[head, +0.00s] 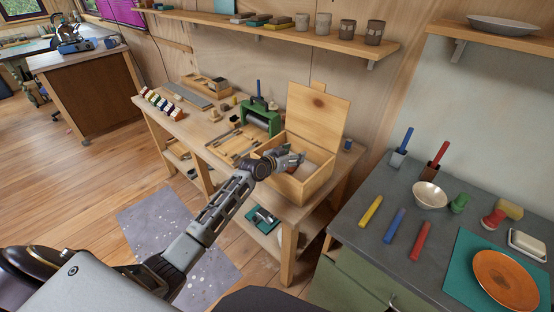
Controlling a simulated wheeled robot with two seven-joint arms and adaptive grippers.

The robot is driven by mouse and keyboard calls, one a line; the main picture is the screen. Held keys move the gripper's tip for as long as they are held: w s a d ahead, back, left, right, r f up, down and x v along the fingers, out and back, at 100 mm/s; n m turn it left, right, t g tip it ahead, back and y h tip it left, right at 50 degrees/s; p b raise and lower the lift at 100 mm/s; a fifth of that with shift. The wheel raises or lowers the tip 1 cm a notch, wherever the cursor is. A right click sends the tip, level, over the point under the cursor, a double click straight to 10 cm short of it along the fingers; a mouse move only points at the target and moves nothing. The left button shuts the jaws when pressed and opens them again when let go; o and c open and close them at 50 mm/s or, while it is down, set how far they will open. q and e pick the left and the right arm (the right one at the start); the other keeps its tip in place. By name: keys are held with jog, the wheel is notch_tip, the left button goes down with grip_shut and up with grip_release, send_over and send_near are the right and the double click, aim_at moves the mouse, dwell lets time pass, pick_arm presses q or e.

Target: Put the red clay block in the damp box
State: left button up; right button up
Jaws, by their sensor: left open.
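The damp box seems to be the wooden box (308,188) with its hinged lid (318,112) standing open, at the right end of the wooden bench. My left gripper (297,160) is open and reaches over the box's near left wall, with its fingers at the box opening. A small dark red patch (293,168) shows just by the fingers; it may be the red clay block, but it is too small and too covered to be sure. The gripper hides part of the box's inside. My right gripper is not in view.
Left of the box, the bench holds a green roller device (260,118), wooden tools and a colour rack (160,103). The grey counter (375,205) at right holds yellow, blue and red sticks (421,241), a bowl (430,195) and an orange plate (505,280). A shelf (270,32) hangs above.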

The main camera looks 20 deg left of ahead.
pick_arm(q)
jog(key=shift+s+d+f, duration=0.15)
jog(key=shift+f, duration=0.15)
jog(key=shift+s, duration=0.25)
jog(key=shift+w+a+r+v, duration=0.1)
jog(key=shift+r+v, duration=0.1)
jog(key=shift+v, duration=1.65)
jog(key=shift+w+a+r+v, duration=0.1)
jog(key=shift+r+v, duration=0.05)
jog(key=shift+v, duration=1.65)
jog(key=shift+w+r+v, duration=0.1)
jog(key=shift+r+v, duration=0.1)
jog(key=shift+v, duration=1.65)
jog(key=shift+s+a+r, duration=0.1)
jog(key=shift+s, duration=0.25)
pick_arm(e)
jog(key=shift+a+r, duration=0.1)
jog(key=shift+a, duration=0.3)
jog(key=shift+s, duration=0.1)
